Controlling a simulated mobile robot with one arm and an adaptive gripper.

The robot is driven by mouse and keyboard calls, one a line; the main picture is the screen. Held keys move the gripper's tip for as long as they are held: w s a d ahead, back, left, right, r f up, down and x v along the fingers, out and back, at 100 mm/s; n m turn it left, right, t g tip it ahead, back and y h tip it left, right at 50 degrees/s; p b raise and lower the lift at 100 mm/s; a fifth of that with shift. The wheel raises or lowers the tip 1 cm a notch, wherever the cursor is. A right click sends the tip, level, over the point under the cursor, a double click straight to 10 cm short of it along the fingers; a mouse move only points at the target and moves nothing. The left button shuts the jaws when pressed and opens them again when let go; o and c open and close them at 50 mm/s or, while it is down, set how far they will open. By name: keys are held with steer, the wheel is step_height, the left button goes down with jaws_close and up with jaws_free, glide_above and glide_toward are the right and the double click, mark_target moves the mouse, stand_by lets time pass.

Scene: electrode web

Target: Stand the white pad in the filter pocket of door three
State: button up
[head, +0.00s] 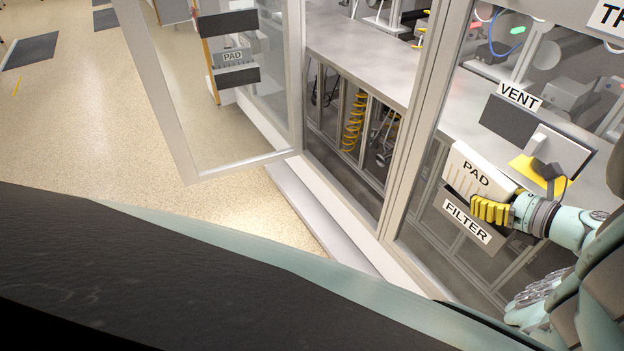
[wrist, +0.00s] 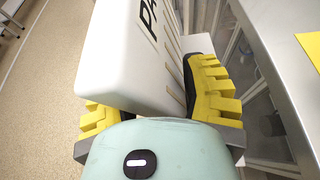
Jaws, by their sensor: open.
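The white pad (head: 478,172), a thick block marked PAD with slots in its face, is upright at the door panel on the right. My gripper (head: 492,208) is open at the pad's lower right side. In the wrist view its yellow fingers are on either side of the pad (wrist: 115,60), the right finger (wrist: 208,90) close to the slotted face. I cannot tell whether either finger touches it.
A dark panel labelled VENT (head: 510,121) and a grey block (head: 557,150) are just above the pad. A glazed door (head: 180,130) stands open at left. Behind it is another PAD label (head: 232,57) between dark strips. The floor (head: 95,120) at left is mostly clear.

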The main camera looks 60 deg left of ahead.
steer(key=shift+w+d+r, duration=0.15)
steer(key=shift+w+r, duration=0.1)
steer(key=shift+w, duration=0.05)
steer(key=shift+s+d+r, duration=0.1)
steer(key=shift+d+r, duration=0.1)
steer(key=shift+d, duration=0.15)
steer(key=d, duration=1.2)
steer(key=shift+d+r, duration=0.2)
steer(key=shift+d, duration=0.15)
